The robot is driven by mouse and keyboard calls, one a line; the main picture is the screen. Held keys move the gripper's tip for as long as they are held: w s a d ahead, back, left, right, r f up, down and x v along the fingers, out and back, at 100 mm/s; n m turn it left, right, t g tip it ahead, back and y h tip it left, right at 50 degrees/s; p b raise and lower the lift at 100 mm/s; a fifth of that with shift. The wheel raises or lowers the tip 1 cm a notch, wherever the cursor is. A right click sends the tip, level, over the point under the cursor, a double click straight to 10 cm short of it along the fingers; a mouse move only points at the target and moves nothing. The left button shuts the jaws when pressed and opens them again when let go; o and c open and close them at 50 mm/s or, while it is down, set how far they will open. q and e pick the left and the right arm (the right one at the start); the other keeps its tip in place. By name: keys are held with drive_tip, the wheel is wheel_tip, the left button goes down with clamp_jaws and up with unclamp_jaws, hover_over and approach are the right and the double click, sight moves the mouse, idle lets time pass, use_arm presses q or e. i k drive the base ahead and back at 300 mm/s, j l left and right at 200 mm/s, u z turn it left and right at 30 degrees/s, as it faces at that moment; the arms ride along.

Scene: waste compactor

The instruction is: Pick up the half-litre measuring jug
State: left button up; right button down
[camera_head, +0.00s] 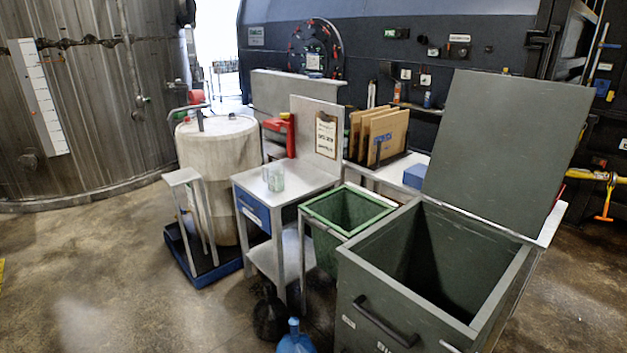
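A small clear, slightly greenish measuring jug (274,179) stands upright on the top of a grey metal side table (303,178). It is small in the view, and its markings cannot be read. A second clear rim or vessel seems to overlap it, but I cannot tell them apart clearly. Neither of my grippers is in view, and nothing touches the jug.
A green open bin (347,228) and a large grey bin (378,306) with its lid (507,150) raised stand right of the table. A pale drum (219,160) stands left. A blue bottle (295,342) and a dark round container (270,317) are on the floor in front.

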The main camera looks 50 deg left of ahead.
sight(276, 179)
drive_tip(key=j+z, duration=0.6)
drive_tip(key=j, duration=0.15)
drive_tip(key=k+j, duration=0.1)
drive_tip(key=j, duration=1.85)
drive_tip(key=k+j, duration=0.15)
drive_tip(key=j, duration=0.8)
drive_tip(key=k+j, duration=0.1)
drive_tip(key=j, duration=1.85)
drive_tip(key=k, duration=0.1)
